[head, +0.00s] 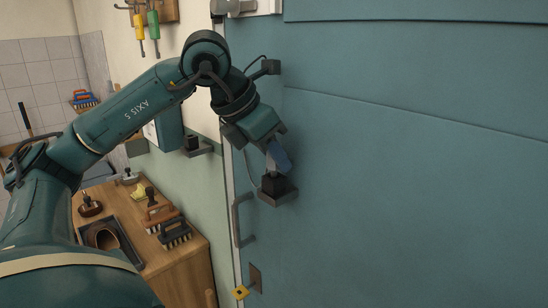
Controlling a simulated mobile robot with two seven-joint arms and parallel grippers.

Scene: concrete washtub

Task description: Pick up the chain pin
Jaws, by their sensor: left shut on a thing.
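My left gripper (272,164) reaches down in front of the large blue-green door, and its jaws are shut on a small dark block-like piece (272,184). A similar grey bracket with a dark block (194,146) is on the wall to the left. My right gripper is not in view.
The blue-green door (420,180) fills the right side, with a grey handle (238,220) below the gripper. At left, a wooden cabinet (190,262) bears brushes (175,232) and a dark tray (82,236).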

